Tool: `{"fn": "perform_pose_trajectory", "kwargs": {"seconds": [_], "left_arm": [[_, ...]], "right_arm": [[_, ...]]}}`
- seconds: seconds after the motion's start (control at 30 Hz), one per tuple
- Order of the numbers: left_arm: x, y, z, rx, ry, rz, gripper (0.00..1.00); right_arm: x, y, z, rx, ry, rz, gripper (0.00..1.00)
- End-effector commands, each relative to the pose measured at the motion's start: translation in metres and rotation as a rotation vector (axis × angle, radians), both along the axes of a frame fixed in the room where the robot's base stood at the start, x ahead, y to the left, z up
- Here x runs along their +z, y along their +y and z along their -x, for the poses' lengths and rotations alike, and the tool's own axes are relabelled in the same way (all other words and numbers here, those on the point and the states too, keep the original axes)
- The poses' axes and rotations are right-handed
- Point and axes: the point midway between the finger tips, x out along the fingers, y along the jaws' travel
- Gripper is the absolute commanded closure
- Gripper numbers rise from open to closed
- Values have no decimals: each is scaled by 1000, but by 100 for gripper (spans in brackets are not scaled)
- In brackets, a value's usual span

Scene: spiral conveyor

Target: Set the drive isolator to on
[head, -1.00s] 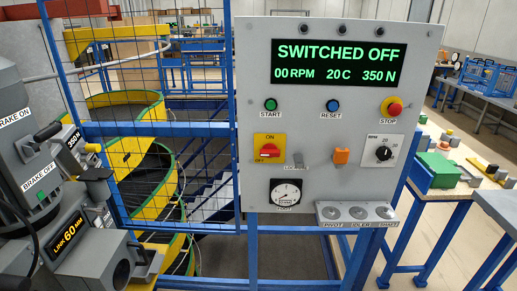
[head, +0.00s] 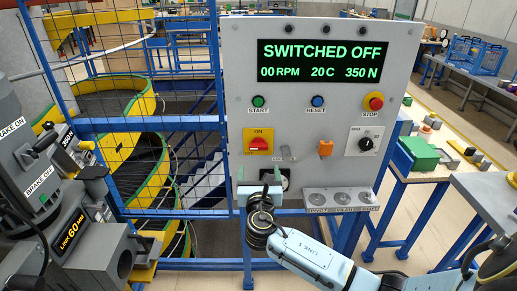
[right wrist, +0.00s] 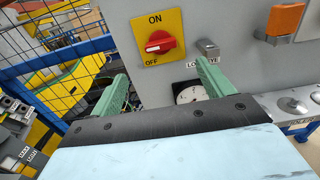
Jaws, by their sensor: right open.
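The drive isolator is a red rotary handle on a yellow plate marked ON at the top and OFF at the lower left (head: 258,142). In the right wrist view its red handle (right wrist: 160,43) lies roughly crosswise, its left end near OFF, and the panel display reads SWITCHED OFF. My right gripper (head: 260,180) is in front of the panel, just below the isolator. In the right wrist view its two green fingers (right wrist: 163,75) are spread apart and empty, with the handle beyond and above them, not touched. My left gripper is not in view.
The grey panel (head: 235,70) also carries START, RESET and STOP buttons, a dial (head: 366,143) and an orange switch (head: 326,147). A small grey lock-eye part (right wrist: 208,47) sits right of the isolator. A gauge (right wrist: 188,93) is partly hidden behind my gripper. Blue mesh fencing stands left.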

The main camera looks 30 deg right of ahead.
Motion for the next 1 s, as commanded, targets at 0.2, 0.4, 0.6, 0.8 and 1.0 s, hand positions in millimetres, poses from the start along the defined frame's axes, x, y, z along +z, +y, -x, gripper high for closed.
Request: {"fn": "perform_pose_trajectory", "kwargs": {"seconds": [0.2, 0.4, 0.6, 0.8, 1.0], "left_arm": [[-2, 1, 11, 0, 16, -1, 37], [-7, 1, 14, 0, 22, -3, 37], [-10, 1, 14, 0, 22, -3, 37], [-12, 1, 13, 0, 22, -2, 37], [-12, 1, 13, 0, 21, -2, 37]], "right_arm": [[0, -24, -37, -3, -1, -1, 20], [-2, -43, -69, -2, 1, -3, 20], [-2, -56, -91, -1, 0, -5, 20], [-2, -62, -100, -1, 1, -6, 20], [-2, -62, -101, 0, 2, -7, 20]]}}
